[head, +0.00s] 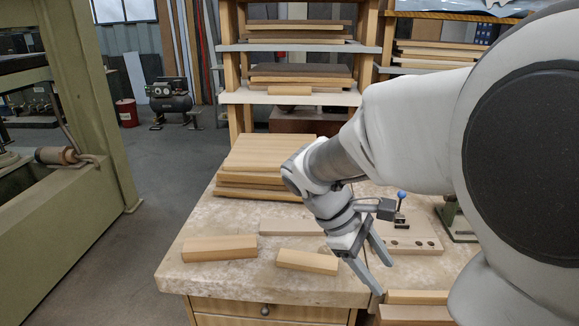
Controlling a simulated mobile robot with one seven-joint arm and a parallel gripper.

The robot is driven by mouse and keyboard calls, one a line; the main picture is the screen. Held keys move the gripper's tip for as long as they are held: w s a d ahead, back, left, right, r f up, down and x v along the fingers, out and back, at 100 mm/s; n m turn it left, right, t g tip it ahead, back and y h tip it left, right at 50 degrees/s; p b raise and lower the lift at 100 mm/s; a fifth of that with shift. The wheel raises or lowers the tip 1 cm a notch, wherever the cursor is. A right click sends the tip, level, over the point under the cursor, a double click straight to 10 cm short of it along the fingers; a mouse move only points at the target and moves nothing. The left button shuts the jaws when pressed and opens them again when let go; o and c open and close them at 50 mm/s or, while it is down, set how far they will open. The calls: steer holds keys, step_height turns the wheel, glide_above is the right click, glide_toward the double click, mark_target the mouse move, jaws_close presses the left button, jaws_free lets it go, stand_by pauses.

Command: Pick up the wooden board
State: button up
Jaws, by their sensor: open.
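Several pieces of wood could be the wooden board. A stack of wide, light boards (262,158) lies at the back left of the workbench. A thin, flat, pale board (288,227) lies in front of it, its right end reaching behind my gripper. Two short light blocks lie near the front, a left one (220,248) and a right one (307,262). My gripper (384,278) is open and points down over the right part of the bench, right of the right block. Its fingers look empty. My arm hides part of the bench's back right.
The workbench (200,280) has drawers below its front edge. More wood pieces (416,297) lie at the front right. A board with dark holes (425,247) and a blue-knobbed clamp (401,197) is behind my gripper. Shelves (300,97) stand behind; a green press (90,90) stands left.

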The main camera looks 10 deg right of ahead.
steer(key=w+d+f+n+g+h+b, duration=0.1)
steer(key=w+f+n+h+b, duration=0.6)
steer(key=f, duration=0.4)
steer(key=b, duration=0.3)
glide_toward(424, 293)
steer(key=shift+m+y, duration=0.3)
steer(key=x, duration=0.4)
steer(key=shift+s+d, duration=0.1)
steer(key=shift+s, duration=0.05)
steer(key=shift+b+x, duration=1.3)
steer(key=shift+x, duration=1.6)
steer(key=shift+r, duration=0.15)
jaws_close()
